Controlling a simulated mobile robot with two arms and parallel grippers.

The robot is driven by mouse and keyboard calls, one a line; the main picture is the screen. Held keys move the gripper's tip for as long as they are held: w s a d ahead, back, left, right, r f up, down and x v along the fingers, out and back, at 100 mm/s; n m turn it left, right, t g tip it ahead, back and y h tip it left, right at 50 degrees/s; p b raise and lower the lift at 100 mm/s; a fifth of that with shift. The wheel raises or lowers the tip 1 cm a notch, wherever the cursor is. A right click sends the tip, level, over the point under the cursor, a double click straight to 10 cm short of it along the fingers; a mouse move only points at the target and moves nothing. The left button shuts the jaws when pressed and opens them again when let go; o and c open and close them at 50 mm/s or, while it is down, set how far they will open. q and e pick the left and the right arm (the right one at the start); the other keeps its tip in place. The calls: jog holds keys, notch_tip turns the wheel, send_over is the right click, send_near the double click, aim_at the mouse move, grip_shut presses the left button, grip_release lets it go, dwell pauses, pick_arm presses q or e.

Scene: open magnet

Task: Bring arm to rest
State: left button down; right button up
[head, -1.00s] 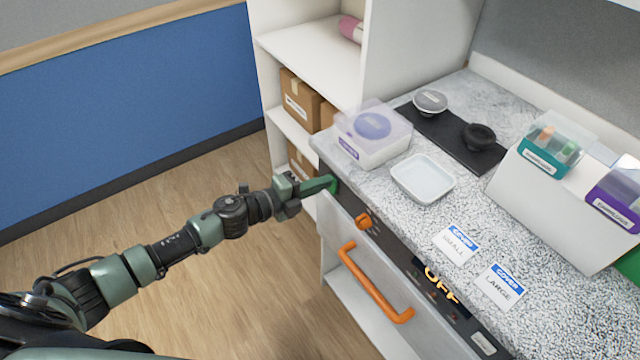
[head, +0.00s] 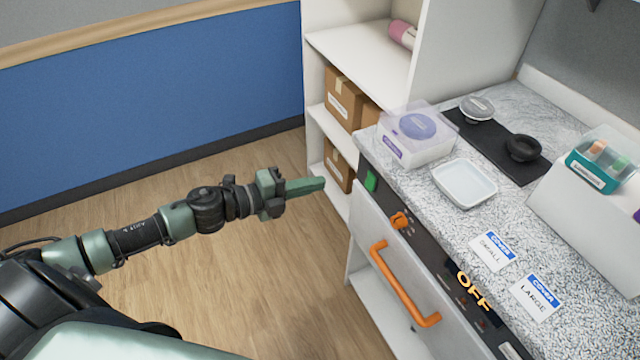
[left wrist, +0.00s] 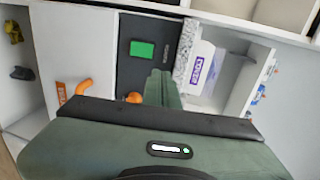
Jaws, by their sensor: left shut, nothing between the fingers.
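My left gripper (head: 305,186) is shut and empty, with its green fingers together, held out in the air to the left of the cabinet front. In the left wrist view its closed fingers (left wrist: 160,88) point toward the cabinet's dark panel. A green button (head: 370,180) sits at the left end of that panel; it also shows in the left wrist view (left wrist: 142,49). The fingertips are apart from the button in the head view. The panel display reads OFF (head: 473,292). My right gripper is not in either view.
An orange knob (head: 399,220) and an orange handle (head: 404,290) stick out of the cabinet front. On the speckled counter are a clear lidded box (head: 417,135), a white tray (head: 464,183) and two label cards. A white shelf (head: 365,62) stands behind. The floor (head: 230,290) is clear.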

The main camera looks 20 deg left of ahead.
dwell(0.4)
pick_arm(q)
jog(key=s+a+f+n+y, duration=0.1)
jog(key=a+f+n+y, duration=0.3)
jog(key=f, duration=0.6)
jog(key=a+f+n+y, duration=0.3)
jog(key=a+f+n, duration=0.3)
jog(key=f, duration=0.4)
jog(key=s+a+f+n+g+y, duration=0.2)
jog(key=s+f+n, duration=0.4)
jog(key=f, duration=0.6)
jog(key=s+d+f+n+g+y, duration=0.1)
jog(key=s+d+f+n+g, duration=0.2)
jog(key=s+f, duration=1.05)
jog(key=s+d+f+n+g, duration=0.1)
jog(key=s+d+f+g, duration=0.1)
jog(key=s, duration=0.5)
jog(key=s+d+f+n+g, duration=0.1)
jog(key=s+d+f+g, duration=0.1)
jog(key=s, duration=0.6)
jog(key=s+d+f+n+g, duration=0.2)
jog(key=s+d+f, duration=0.2)
jog(key=s, duration=0.4)
jog(key=shift+s+d, duration=0.15)
jog(key=shift+d, duration=0.5)
